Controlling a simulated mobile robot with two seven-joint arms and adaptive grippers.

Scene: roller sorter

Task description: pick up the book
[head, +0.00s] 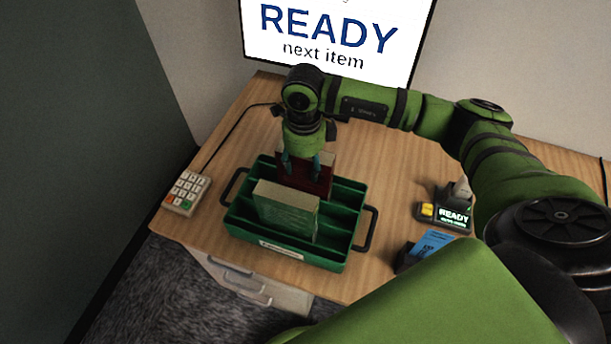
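My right gripper (301,167) points down over the green divided tray (352,203), its two teal fingertips apart. A dark red book (318,184) stands upright in the rear part of the tray, right at the fingertips. The fingertips overlap the book's upper face in the head view; whether they touch it is hard to tell. A pale green book (287,212) stands upright in front of it in the tray and hides its lower left part. My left gripper is not in view.
The tray has black side handles and stands on a wooden desk (238,135). A keypad (186,193) lies at the left edge. A READY device (453,216) and a blue card in a holder (432,246) are on the right. A monitor (330,45) stands behind.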

